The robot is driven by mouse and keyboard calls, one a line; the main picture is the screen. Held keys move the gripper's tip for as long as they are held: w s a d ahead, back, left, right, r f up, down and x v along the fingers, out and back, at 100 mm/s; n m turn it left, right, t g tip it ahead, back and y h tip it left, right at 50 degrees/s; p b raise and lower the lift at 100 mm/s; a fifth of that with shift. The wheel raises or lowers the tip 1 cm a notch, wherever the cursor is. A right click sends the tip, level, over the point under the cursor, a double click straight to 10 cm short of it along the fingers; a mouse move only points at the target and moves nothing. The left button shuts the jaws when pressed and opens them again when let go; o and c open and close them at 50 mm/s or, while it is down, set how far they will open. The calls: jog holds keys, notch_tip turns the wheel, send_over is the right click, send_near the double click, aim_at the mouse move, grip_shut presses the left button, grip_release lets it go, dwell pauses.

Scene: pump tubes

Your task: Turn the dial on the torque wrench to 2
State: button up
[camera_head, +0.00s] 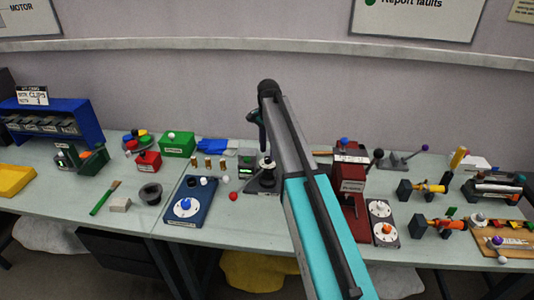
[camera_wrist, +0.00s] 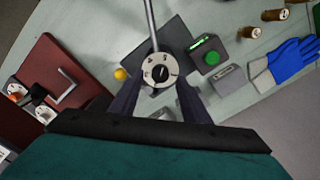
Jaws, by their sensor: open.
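The torque wrench's dial (camera_wrist: 160,73) is a white disc with dark marks around a dark centre pointer. The marks are too small to read surely. A metal rod (camera_wrist: 152,24) extends from it toward the top of the wrist view. It stands over a dark base plate (camera_wrist: 178,35), which also shows in the head view (camera_head: 262,186). My gripper (camera_wrist: 159,86) is open, with one dark finger on each side of the dial's lower part. I cannot tell whether the fingers touch it. In the head view my arm hides part of this area.
A yellow ball (camera_wrist: 121,74) is on the other side. A dark red cabinet (camera_wrist: 68,70), blue gloves (camera_wrist: 290,65) and brass cylinders (camera_wrist: 271,15) are around. A blue dial board (camera_head: 190,200) lies left of my arm.

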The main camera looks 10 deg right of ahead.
aim_at(268, 160)
jog(key=shift+f+p, duration=0.35)
jog(key=shift+f, duration=1)
jog(key=c, duration=1)
jog(key=shift+c, duration=0.2)
